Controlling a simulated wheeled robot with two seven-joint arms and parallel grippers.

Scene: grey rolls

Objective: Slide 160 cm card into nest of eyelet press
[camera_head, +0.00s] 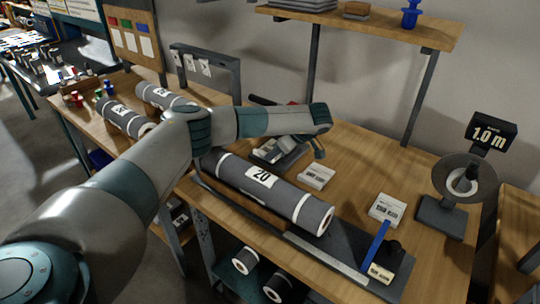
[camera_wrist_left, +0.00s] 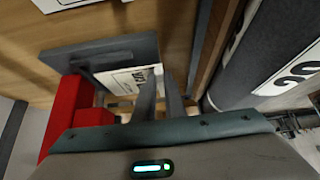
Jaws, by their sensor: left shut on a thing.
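My left gripper (camera_head: 305,145) is at the eyelet press, behind the long labelled roll; its fingers are mostly hidden by my arm in the head view. In the left wrist view its fingers (camera_wrist_left: 161,92) are shut on a white printed card (camera_wrist_left: 127,80). The card lies flat close to the grey part of the eyelet press (camera_wrist_left: 98,54), with the press's red part (camera_wrist_left: 72,112) at the left. I cannot tell whether the card is inside the nest. My right gripper is not in view.
The roll labelled 20 (camera_head: 265,187) lies along the bench front. Other white cards lie at its right (camera_head: 316,176) and farther right (camera_head: 387,209). A dial stand (camera_head: 457,190) with a 1.0 m display stands at the right. Two more rolls (camera_head: 125,118) lie at the left.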

